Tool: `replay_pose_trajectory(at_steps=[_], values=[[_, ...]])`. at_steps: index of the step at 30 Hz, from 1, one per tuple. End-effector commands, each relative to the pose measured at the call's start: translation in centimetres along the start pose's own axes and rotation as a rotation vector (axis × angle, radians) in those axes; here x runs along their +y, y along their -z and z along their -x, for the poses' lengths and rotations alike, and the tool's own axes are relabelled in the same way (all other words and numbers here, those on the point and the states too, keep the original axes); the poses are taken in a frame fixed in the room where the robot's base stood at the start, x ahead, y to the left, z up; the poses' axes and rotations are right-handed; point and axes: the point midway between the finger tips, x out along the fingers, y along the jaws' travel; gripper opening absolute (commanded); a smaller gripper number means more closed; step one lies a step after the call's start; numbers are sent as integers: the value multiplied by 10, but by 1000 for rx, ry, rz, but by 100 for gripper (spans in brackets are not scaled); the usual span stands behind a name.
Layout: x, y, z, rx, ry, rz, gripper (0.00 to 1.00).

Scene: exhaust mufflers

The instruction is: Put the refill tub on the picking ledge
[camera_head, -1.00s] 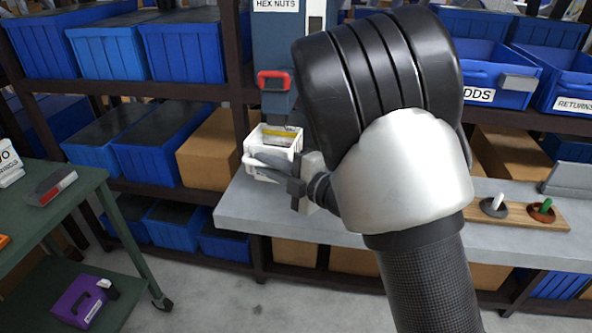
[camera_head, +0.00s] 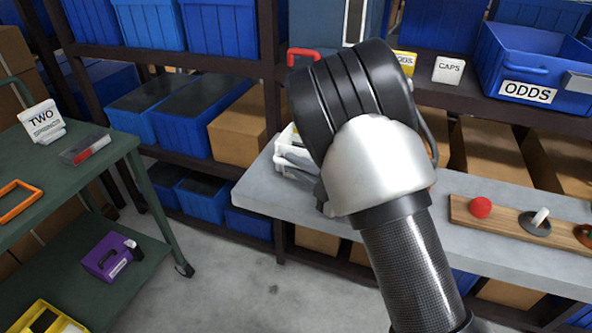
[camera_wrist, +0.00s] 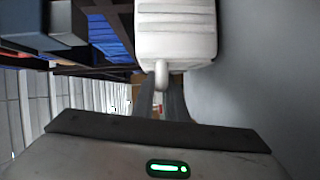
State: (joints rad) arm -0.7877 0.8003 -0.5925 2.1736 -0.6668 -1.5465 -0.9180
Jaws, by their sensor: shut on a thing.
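The refill tub is a white ribbed tub (camera_head: 283,146), half hidden behind my arm at the left end of the grey ledge in the head view. In the wrist view the tub (camera_wrist: 176,32) fills the top middle, with a rounded handle pointing at me. My gripper (camera_wrist: 163,88) is shut on that handle. In the head view my own wrist hides most of the gripper. The grey picking ledge (camera_head: 262,193) runs to the right below the shelves. Whether the tub touches the ledge or hangs just above it, I cannot tell.
A wooden board (camera_head: 468,212) with a red knob (camera_head: 480,207) and pegs lies on the ledge at right. A dispenser with a red handle (camera_head: 303,55) stands behind the tub. A green cart (camera_head: 90,170) is at left. Shelves with blue bins, including the ODDS bin (camera_head: 530,70), stand behind.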

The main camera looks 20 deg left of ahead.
Motion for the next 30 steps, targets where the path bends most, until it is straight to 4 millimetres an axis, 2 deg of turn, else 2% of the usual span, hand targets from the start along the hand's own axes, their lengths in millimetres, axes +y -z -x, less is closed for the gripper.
replay_pose_trajectory(at_steps=[2, 7, 8, 11, 19, 22, 26, 30], values=[[-9, -1, -1, 1, 0, 2, 0], [-7, -1, -1, 0, -1, 1, 0], [-8, -1, 0, 0, 1, 0, 15], [-8, -2, 0, 0, 0, 0, 31], [-8, -2, 0, -1, 0, 0, 31], [-7, -2, 6, -3, 0, -1, 31], [-6, -3, 25, -5, 0, -3, 31], [-6, -3, 56, -7, 0, -4, 31]])
